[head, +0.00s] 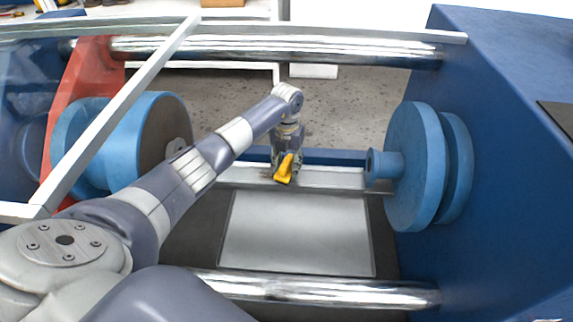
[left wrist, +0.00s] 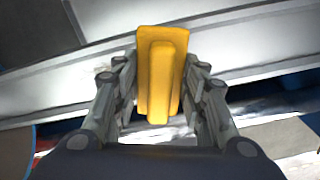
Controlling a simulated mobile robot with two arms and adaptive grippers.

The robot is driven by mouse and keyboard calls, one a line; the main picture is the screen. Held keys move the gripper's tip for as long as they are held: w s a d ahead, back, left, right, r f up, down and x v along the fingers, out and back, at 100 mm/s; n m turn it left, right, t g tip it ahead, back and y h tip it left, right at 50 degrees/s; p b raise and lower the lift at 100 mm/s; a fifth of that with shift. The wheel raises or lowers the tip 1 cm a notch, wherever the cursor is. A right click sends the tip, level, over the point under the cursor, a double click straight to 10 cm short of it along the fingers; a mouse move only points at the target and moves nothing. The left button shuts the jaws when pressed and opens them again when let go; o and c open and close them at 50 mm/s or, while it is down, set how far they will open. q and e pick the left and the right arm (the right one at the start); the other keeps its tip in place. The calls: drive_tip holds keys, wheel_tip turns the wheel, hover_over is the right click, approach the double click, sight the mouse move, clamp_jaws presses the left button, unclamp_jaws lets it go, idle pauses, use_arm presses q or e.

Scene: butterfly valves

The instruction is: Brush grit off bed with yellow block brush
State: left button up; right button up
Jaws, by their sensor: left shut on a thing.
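The yellow block brush (head: 284,168) is held in my left gripper (head: 287,158) in the head view. In the left wrist view the brush (left wrist: 161,72) sits between both fingers of the left gripper (left wrist: 160,95), which are shut on it. The brush is over the far side of the bed, by the pale rail. The bed (head: 297,235) is a flat light-grey plate between dark strips. I cannot make out separate grit on it. Whether the brush touches a surface is not clear. My right gripper is not in view.
A polished bar (head: 320,290) runs along the near side and another (head: 270,48) along the far side. Blue flanged valve discs stand at the left (head: 150,140) and right (head: 415,165). A pale frame bar (head: 120,110) crosses the left. A blue wall (head: 500,150) closes the right.

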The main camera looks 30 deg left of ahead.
sight(250, 175)
use_arm(q)
drive_tip(key=shift+s+a, duration=0.45)
drive_tip(key=shift+a, duration=0.25)
drive_tip(key=shift+s+a+p, duration=0.45)
drive_tip(key=shift+s+a, duration=0.1)
drive_tip(key=shift+a, duration=0.35)
drive_tip(key=shift+s+a+p, duration=0.2)
drive_tip(key=shift+s+a, duration=0.2)
drive_tip(key=shift+a, duration=0.3)
drive_tip(key=shift+s+a+p, duration=0.15)
drive_tip(key=shift+s+a, duration=0.2)
drive_tip(key=shift+a, duration=0.35)
drive_tip(key=shift+s+a, duration=0.25)
drive_tip(key=shift+a, duration=0.4)
drive_tip(key=shift+s+a, duration=0.4)
drive_tip(key=shift+a, duration=0.2)
drive_tip(key=shift+s+a, duration=0.35)
drive_tip(key=shift+a, duration=0.45)
drive_tip(key=shift+s, duration=0.1)
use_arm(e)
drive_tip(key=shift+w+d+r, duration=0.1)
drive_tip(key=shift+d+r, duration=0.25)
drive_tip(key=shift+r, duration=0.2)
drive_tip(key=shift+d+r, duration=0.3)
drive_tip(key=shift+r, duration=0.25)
